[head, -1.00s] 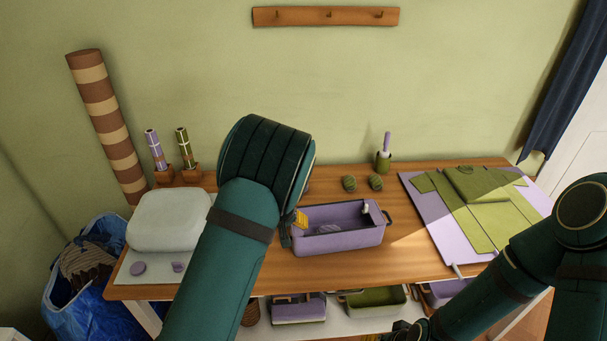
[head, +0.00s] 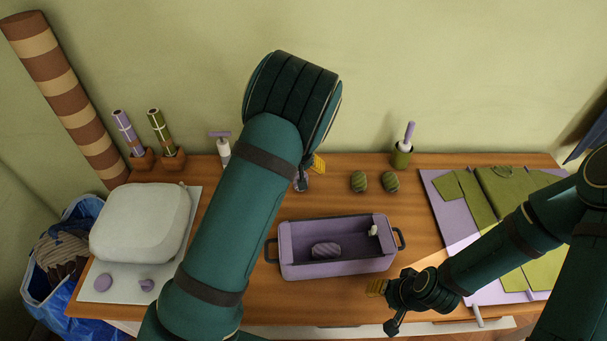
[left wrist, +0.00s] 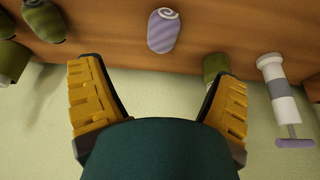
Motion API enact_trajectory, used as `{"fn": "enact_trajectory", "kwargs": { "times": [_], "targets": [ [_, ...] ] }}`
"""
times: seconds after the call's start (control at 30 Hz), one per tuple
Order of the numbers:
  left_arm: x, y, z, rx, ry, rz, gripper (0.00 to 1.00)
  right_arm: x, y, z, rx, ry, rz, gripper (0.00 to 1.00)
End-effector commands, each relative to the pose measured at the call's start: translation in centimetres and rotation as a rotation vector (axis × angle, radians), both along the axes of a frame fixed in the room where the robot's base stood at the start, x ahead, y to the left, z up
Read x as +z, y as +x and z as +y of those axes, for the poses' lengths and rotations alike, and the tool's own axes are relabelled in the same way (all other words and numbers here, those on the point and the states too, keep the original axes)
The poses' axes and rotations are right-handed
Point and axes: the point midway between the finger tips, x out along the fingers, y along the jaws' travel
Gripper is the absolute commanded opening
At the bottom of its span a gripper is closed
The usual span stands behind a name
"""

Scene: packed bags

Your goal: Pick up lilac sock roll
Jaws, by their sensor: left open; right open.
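A lilac sock roll (left wrist: 164,31) with a spiral end lies on the wooden table in the left wrist view, beyond my fingertips. My left arm seems to hide it in the head view. Another striped lilac roll (head: 326,249) lies inside the lilac bin (head: 338,268). My right gripper (head: 381,305) is open and empty at the bin's front right.
Two green rolls (head: 358,181) sit behind the bin. A white dispenser with lilac top (head: 224,150) and a green cup with a lilac-handled brush (head: 401,157) stand near the wall. A white case (head: 140,222) is left; a lilac board with green shirt (head: 455,215) is right.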

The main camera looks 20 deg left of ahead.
Motion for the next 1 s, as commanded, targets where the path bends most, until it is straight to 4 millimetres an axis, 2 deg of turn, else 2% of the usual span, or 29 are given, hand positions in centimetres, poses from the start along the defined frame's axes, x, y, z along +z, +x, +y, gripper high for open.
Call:
{"fn": "enact_trajectory", "kwargs": {
  "times": [0.1, 0.3, 0.57, 0.9, 1.0],
  "targets": [
    [-2.3, 0.7, 0.3, 0.003, 0.0, 0.003, 0.89, -0.4, 0.0, 0.0, 0.0, -0.001, 0.001, 0.47],
    [-5.6, 2.1, 0.5, 0.002, 0.001, 0.003, 0.89, -0.9, 0.0, 0.0, 0.0, -0.002, 0.001, 0.47],
    [-7.3, 3.0, 0.7, 0.002, -0.001, 0.001, 0.89, -1.0, 0.0, 0.0, 0.0, -0.002, 0.0, 0.47],
    [-11.1, 5.0, 1.5, 0.002, 0.001, 0.002, 0.89, -1.2, 0.0, 0.1, 0.0, -0.002, 0.0, 0.47],
    [-11.7, 5.2, 1.5, 0.001, 0.0, 0.001, 0.89, -1.2, 0.0, 0.1, 0.0, -0.003, 0.001, 0.47]
  ]
}}
